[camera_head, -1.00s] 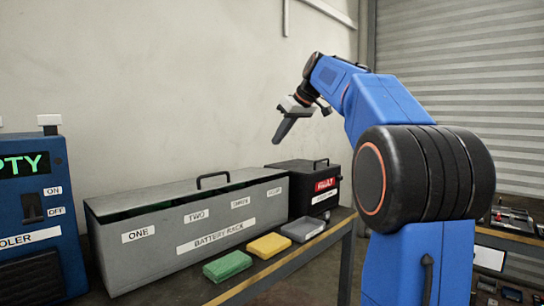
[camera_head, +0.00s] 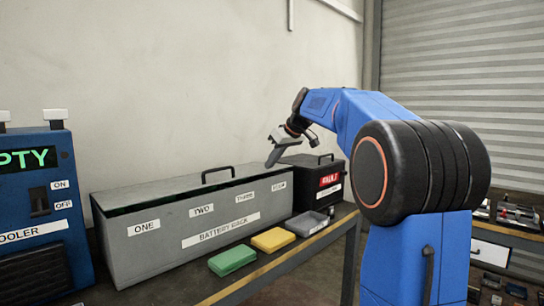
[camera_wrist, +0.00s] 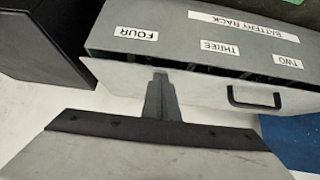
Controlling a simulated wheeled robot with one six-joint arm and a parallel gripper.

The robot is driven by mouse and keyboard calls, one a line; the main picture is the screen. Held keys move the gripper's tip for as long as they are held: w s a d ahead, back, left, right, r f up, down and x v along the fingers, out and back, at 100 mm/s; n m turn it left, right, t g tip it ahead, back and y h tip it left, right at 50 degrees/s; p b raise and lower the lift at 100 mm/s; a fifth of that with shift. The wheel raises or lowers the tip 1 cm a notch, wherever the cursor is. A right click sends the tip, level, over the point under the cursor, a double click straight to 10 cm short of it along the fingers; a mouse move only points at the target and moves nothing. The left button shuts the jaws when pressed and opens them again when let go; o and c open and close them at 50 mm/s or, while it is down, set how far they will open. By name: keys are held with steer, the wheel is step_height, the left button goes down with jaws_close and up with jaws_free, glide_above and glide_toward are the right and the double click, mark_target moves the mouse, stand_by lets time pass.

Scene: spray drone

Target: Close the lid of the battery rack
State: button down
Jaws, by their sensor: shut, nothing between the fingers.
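The grey battery rack (camera_head: 165,258) stands on the bench, with labels ONE to FOUR on its front. Its grey lid (camera_head: 150,190) with a black handle (camera_head: 218,172) lies low over the top; a dark gap shows along the front edge. The lid (camera_wrist: 205,92) and its handle (camera_wrist: 254,97) also show in the wrist view, where the gap runs under the labels. My gripper (camera_head: 271,164) is shut and empty, pointing down at the lid's right end. In the wrist view the fingertips (camera_wrist: 160,78) overlap the lid near FOUR; I cannot tell whether they touch.
A black box with a red FAULT label (camera_head: 318,186) stands just right of the rack. Green (camera_head: 231,261), yellow (camera_head: 273,240) and grey (camera_head: 307,224) blocks lie in front of the rack. A blue cooler (camera_head: 40,225) stands at the left. A wall is behind.

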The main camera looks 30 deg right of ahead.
steer(key=shift+f, duration=0.1)
steer(key=shift+s+d+f, duration=0.1)
steer(key=shift+s+f, duration=0.05)
steer(key=shift+f, duration=0.6)
steer(key=shift+s+f, duration=0.1)
steer(key=shift+f, duration=0.65)
steer(key=shift+r, duration=0.1)
glide_toward(273, 170)
steer(key=w+a+f, duration=0.2)
steer(key=w+a, duration=0.1)
steer(key=s+v, duration=0.1)
steer(key=v, duration=0.8)
steer(key=shift+f, duration=0.35)
